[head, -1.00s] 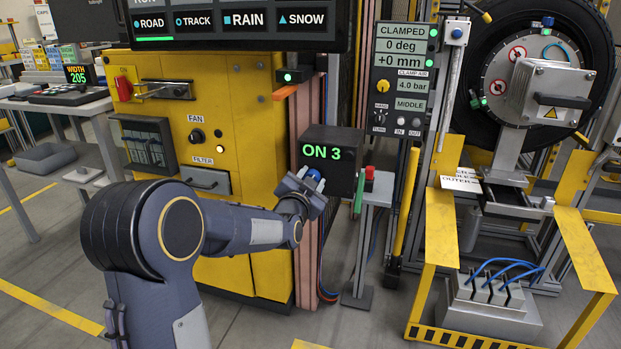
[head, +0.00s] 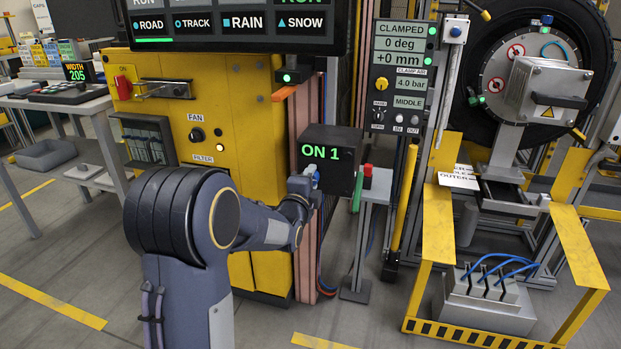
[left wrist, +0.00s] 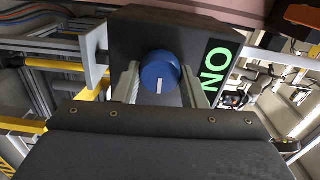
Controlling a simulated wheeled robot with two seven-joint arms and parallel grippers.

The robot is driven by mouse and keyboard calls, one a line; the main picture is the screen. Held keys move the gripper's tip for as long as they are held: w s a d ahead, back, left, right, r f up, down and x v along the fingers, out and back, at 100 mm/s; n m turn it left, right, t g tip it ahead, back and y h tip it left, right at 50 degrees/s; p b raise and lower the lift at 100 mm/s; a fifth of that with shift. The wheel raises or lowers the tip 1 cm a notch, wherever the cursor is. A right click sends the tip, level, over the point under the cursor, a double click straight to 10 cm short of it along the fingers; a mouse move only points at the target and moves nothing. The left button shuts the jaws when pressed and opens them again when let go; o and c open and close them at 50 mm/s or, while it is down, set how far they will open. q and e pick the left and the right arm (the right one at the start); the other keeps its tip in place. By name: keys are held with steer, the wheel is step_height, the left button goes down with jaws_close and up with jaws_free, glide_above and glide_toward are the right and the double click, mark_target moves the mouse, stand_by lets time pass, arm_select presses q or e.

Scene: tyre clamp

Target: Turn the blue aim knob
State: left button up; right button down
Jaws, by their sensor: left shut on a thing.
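The blue aim knob (left wrist: 159,73) is on the front of a black box (head: 343,152) whose green display reads "ON 1". In the left wrist view the knob has a white pointer line, and the two fingers of my left gripper (left wrist: 162,82) lie on either side of it. In the head view my left gripper (head: 309,183) is shut on the knob, at the lower left of the box face, and hides most of it. My right gripper is not in view.
A red and green button post (head: 367,176) stands right of the box on a grey stand. A yellow cabinet (head: 225,125) is behind my left arm. A panel (head: 400,75) reads "CLAMPED", 0 deg, +0 mm. A tyre clamp (head: 540,90) stands at right.

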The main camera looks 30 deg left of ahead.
arm_select(q)
steer(key=m+p, duration=0.1)
steer(key=m, duration=0.5)
steer(key=shift+f, duration=0.15)
steer(key=shift+m, duration=0.4)
steer(key=o, duration=1)
steer(key=p+v, duration=0.2)
steer(key=v, duration=0.5)
steer(key=shift+s+d, duration=0.1)
steer(key=shift+s, duration=0.3)
